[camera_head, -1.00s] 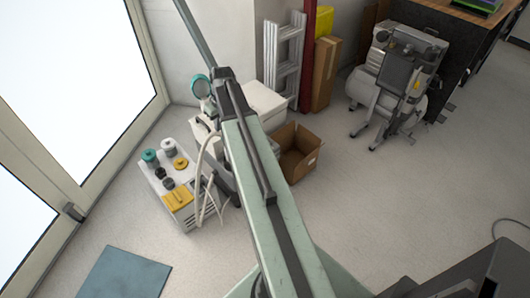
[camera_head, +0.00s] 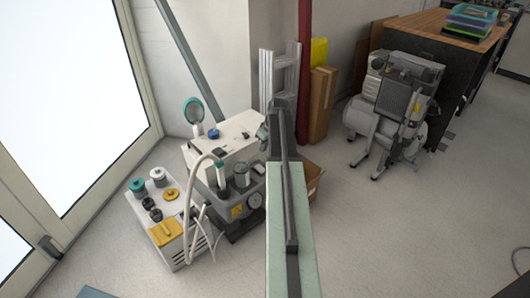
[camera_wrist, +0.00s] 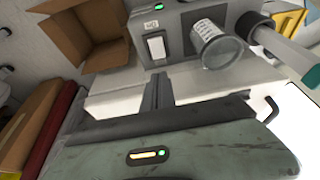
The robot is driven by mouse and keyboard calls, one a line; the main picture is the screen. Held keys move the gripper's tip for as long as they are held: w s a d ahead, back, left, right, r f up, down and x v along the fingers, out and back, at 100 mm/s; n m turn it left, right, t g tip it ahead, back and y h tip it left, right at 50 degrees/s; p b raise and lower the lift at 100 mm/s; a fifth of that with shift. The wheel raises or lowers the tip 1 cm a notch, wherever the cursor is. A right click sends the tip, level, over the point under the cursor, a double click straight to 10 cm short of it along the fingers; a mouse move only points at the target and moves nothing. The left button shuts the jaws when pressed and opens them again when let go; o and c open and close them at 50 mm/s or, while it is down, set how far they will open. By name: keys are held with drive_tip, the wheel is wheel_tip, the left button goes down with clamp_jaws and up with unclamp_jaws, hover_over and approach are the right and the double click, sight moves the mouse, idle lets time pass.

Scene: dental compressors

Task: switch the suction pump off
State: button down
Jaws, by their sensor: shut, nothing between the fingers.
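The suction pump (camera_head: 238,207) is a grey unit with a dial gauge, a clear jar and hoses, standing on the floor left of my arm. In the wrist view the pump's grey side (camera_wrist: 178,24) carries a white rocker switch (camera_wrist: 156,47) and a lit green lamp (camera_wrist: 159,5). The labelled clear jar (camera_wrist: 216,46) is just right of the switch. My gripper (camera_wrist: 158,80) is shut and empty, its dark fingers below the switch in the picture, apparently apart from it. In the head view my gripper (camera_head: 264,133) is small at the arm's end, beside the pump.
An open cardboard box (camera_wrist: 85,35) is left of the pump's switch side. A compressor (camera_head: 388,115) stands at the back right.

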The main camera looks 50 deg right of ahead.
sight(258, 166)
drive_tip(key=b+x, duration=0.3)
drive_tip(key=x, duration=0.1)
drive_tip(key=b+x, duration=0.7)
drive_tip(key=x, duration=0.1)
drive_tip(key=shift+s+f+b, duration=0.25)
drive_tip(key=shift+s+b, duration=0.1)
drive_tip(key=shift+b, duration=0.05)
drive_tip(key=shift+r, duration=0.1)
